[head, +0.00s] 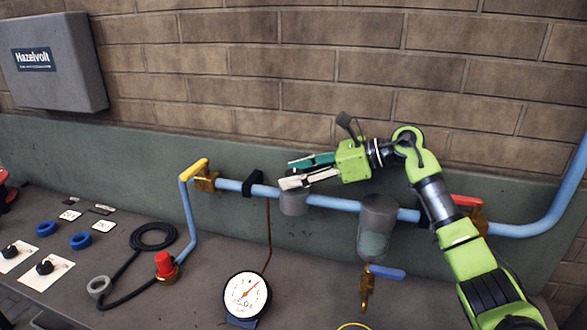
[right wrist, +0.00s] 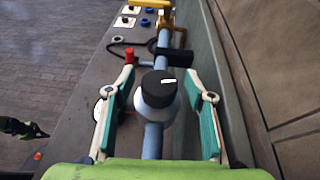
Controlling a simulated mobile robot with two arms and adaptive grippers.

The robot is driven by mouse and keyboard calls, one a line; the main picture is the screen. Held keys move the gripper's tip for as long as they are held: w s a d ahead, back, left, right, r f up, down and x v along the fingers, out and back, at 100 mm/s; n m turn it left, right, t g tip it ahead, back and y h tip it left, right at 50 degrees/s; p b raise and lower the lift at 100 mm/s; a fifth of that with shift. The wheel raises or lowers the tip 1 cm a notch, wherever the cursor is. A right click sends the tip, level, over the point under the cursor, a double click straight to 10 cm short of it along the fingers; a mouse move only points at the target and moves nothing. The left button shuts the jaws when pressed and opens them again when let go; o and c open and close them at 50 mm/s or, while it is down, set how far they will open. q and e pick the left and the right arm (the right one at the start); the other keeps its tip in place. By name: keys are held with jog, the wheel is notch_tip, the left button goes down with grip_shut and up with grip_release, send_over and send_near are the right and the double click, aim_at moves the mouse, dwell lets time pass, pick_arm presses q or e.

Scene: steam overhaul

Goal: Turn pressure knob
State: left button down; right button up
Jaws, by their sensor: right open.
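The pressure knob (right wrist: 157,88) is black with a white mark on top and shows in the right wrist view. It sits on a pale round regulator body on the blue pipe. In the head view the grey regulator body (head: 293,203) shows below my right gripper (head: 292,174), which hides the knob. My right gripper is open, with its fingers pointing left along the pipe. In the right wrist view the knob appears between the two fingers of my right gripper (right wrist: 159,76), with a gap on each side. My left gripper is not seen.
A round white gauge (head: 246,295) stands on the bench below. A glass-bowled filter (head: 377,228) hangs on the pipe to the right. A yellow valve handle (head: 193,168) and a red-capped fitting (head: 164,265) are to the left. The wall is close behind the pipe.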

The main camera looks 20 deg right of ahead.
jog(key=shift+w+a+f, duration=0.15)
jog(key=shift+a, duration=0.15)
jog(key=c, duration=1.1)
jog(key=shift+c, duration=0.2)
jog(key=shift+d, duration=0.1)
jog(key=shift+f+m+t+h+b, duration=0.1)
jog(key=shift+m+t+h+b, duration=0.35)
jog(key=shift+m+t, duration=0.3)
jog(key=shift+m+t+h, duration=1.65)
jog(key=shift+m+h, duration=0.3)
jog(key=shift+m, duration=0.3)
